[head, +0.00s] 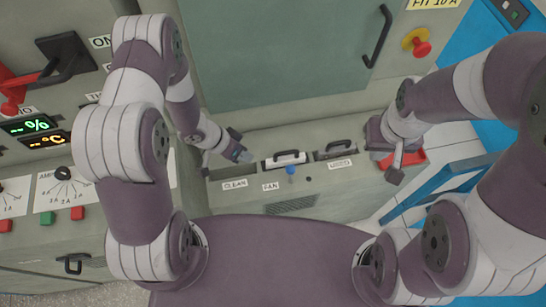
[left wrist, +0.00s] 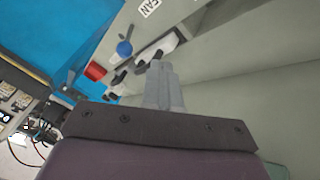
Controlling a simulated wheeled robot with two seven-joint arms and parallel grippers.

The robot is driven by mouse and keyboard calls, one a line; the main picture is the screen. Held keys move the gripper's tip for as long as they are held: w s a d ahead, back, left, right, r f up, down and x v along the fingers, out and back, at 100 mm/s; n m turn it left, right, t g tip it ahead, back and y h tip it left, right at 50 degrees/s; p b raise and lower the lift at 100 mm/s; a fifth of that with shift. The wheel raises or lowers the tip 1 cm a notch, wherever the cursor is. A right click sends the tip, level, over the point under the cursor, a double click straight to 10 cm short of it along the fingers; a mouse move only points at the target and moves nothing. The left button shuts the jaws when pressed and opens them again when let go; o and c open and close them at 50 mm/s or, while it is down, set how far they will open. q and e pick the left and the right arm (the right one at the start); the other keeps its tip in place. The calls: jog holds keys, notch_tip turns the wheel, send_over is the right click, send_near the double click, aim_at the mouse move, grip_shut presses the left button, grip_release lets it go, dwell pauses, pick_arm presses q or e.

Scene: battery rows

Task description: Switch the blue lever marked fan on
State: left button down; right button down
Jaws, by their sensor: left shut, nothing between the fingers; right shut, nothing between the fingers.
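The blue lever (head: 291,169) has a round knob and stands on the grey ledge, just right of the FAN label (head: 271,187). In the left wrist view the blue knob (left wrist: 124,48) shows near the FAN label (left wrist: 149,7). My left gripper (head: 243,156) is shut and empty, to the left of the lever and apart from it. Its closed fingers (left wrist: 158,72) also show in the left wrist view, with the knob beyond them to the upper left. My right gripper (head: 397,174) is shut and empty, well to the right of the lever.
Black handles stand behind the lever, one in the middle (head: 286,156) and one above the USED label (head: 341,146). A red tray (head: 412,158) lies by my right gripper. A large cabinet door (head: 275,60) rises behind. A red stop button (head: 421,48) is at upper right.

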aim_at(290, 174)
pick_arm(q)
jog(key=shift+h, duration=0.5)
jog(key=d+f, duration=0.2)
jog(key=d, duration=0.1)
jog(key=w+d+f, duration=0.1)
jog(key=d+f, duration=0.1)
jog(key=d, duration=0.1)
jog(key=d+f, duration=0.2)
jog(key=d, duration=0.1)
jog(key=shift+w+d+f, duration=0.15)
jog(key=shift+w+f, duration=0.05)
jog(key=shift+w, duration=0.2)
pick_arm(e)
jog(key=shift+d+f, duration=0.15)
jog(key=shift+d, duration=0.65)
jog(key=shift+f, duration=0.1)
